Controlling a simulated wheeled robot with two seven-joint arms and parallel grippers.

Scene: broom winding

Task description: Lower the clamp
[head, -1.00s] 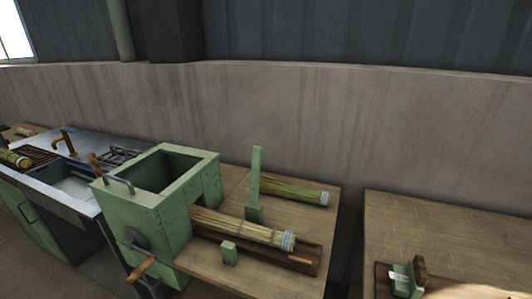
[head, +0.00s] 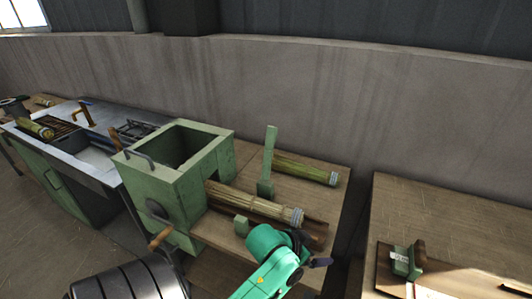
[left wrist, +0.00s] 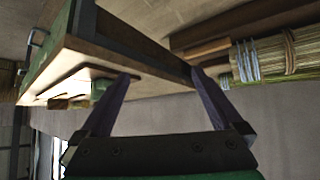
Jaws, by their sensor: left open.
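The clamp's green bar (head: 269,152) stands upright from a green foot (head: 265,188), behind the bound straw bundle (head: 250,203) that sticks out of the green machine (head: 178,180). A small green block (head: 241,225) sits in front of the bundle. My left gripper (head: 312,256) is in front of the bundle's tied end, at the end of my teal arm; its fingers are partly hidden in the head view. The left wrist view shows its fingers (left wrist: 165,75) apart with nothing gripped; a bundle's tied end (left wrist: 262,60) lies right of them. My right gripper is out of view.
A second straw bundle (head: 306,170) lies behind the clamp on the table. Another table (head: 460,235) at the right bears a small green and wooden device (head: 408,260). The machine's crank handle (head: 160,238) sticks out low in front. A metal sink counter (head: 80,150) stands at the left.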

